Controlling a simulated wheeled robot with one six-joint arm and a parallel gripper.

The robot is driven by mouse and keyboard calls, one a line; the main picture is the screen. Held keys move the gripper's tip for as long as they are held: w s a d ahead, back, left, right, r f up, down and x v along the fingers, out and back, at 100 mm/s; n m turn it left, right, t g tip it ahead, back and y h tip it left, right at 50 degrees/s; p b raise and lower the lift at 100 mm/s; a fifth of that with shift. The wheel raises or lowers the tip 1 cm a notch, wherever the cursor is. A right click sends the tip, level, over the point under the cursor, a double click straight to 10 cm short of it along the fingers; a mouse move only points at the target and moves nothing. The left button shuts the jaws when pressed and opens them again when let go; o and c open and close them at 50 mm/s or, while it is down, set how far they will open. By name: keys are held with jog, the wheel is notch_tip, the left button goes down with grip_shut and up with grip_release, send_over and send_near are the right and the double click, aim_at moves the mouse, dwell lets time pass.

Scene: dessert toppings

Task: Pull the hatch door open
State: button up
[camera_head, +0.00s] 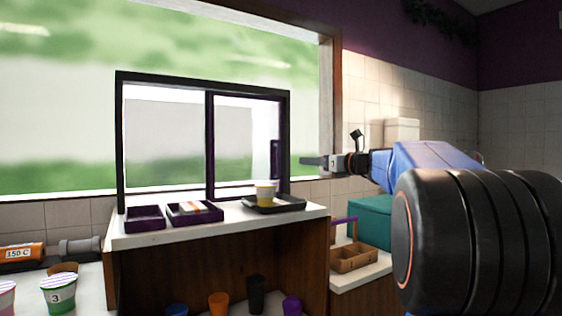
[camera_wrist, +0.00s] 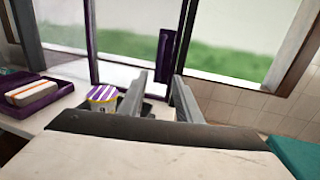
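The hatch is a dark-framed sliding window on the counter, and its right-hand door pane (camera_head: 240,135) sits in the frame. A purple vertical handle (camera_head: 275,159) is on the door's right side. In the wrist view the handle (camera_wrist: 165,55) appears ahead, above and between the fingertips. My gripper (camera_head: 304,161) is to the right of the handle in the head view, apart from it in the picture. In the wrist view my gripper (camera_wrist: 160,82) shows two grey fingers with a clear gap and nothing between them. The exact distance to the handle is hard to tell.
A dark tray (camera_head: 290,205) with a yellow-and-white cup (camera_head: 265,193) stands on the counter below the handle. Purple trays (camera_head: 145,224) are further left. A teal box (camera_head: 370,222) and wooden caddy (camera_head: 352,258) sit lower right.

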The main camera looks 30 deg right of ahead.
send_near(282, 159)
jog(key=w+a, duration=0.4)
jog(key=a, duration=0.1)
jog(key=shift+a+r, duration=0.1)
grip_shut()
